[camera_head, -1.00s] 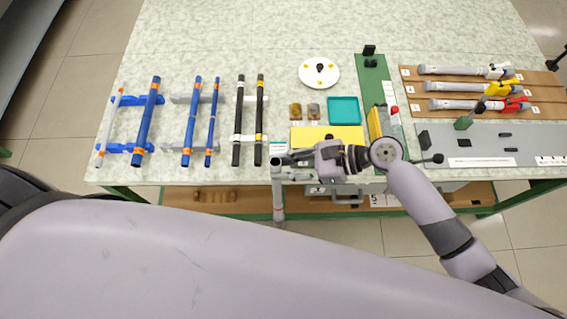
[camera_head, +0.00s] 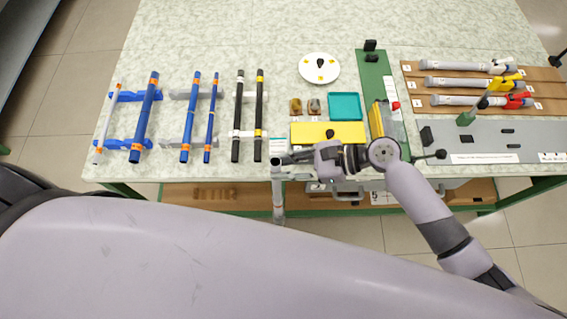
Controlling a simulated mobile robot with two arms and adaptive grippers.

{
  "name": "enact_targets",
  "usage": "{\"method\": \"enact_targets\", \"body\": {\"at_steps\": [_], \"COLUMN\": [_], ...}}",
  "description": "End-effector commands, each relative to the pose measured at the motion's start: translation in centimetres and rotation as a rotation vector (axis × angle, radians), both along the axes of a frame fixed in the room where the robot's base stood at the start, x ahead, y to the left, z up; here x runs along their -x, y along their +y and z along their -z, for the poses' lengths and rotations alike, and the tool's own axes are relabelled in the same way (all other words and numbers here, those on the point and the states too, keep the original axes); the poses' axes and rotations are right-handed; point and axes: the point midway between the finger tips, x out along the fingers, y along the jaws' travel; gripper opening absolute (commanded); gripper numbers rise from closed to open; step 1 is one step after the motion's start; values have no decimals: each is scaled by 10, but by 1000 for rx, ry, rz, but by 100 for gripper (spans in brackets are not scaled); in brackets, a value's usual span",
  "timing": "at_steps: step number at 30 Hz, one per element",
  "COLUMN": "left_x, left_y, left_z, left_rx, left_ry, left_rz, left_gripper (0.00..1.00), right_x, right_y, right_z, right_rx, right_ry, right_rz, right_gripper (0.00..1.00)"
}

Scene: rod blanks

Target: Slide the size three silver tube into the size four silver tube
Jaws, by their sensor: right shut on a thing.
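My right gripper (camera_head: 288,160) is at the front edge of the table, with its arm coming in from the right. It is shut on a silver tube (camera_head: 278,197), which hangs upright in front of the table edge. I cannot read a size on this tube. Several silver-grey tubes lie on the wooden rack at the right, one with a white part (camera_head: 452,65), one with a yellow part (camera_head: 452,82), one with a red part (camera_head: 455,100). Whether another tube is inside or below the held one cannot be told. My left gripper is out of view.
Blue rods (camera_head: 143,120) and black rods (camera_head: 237,120) lie on supports at the left. A yellow tray (camera_head: 315,133), a teal tray (camera_head: 345,106) and a white disc (camera_head: 307,66) are in the middle. A grey board (camera_head: 500,138) is at right. My large arm link fills the foreground.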

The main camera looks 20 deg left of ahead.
Motion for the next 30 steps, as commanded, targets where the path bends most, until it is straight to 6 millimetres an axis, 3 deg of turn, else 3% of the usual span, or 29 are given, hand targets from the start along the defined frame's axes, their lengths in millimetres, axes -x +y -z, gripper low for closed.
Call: {"method": "enact_targets", "body": {"at_steps": [30], "left_x": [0], "left_y": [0], "left_z": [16], "left_rx": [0], "left_ry": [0], "left_rz": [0], "left_gripper": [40], "right_x": [0], "right_y": [0], "right_z": [26], "right_rx": [-1], "right_ry": [0], "right_rz": [0], "right_gripper": [6]}}
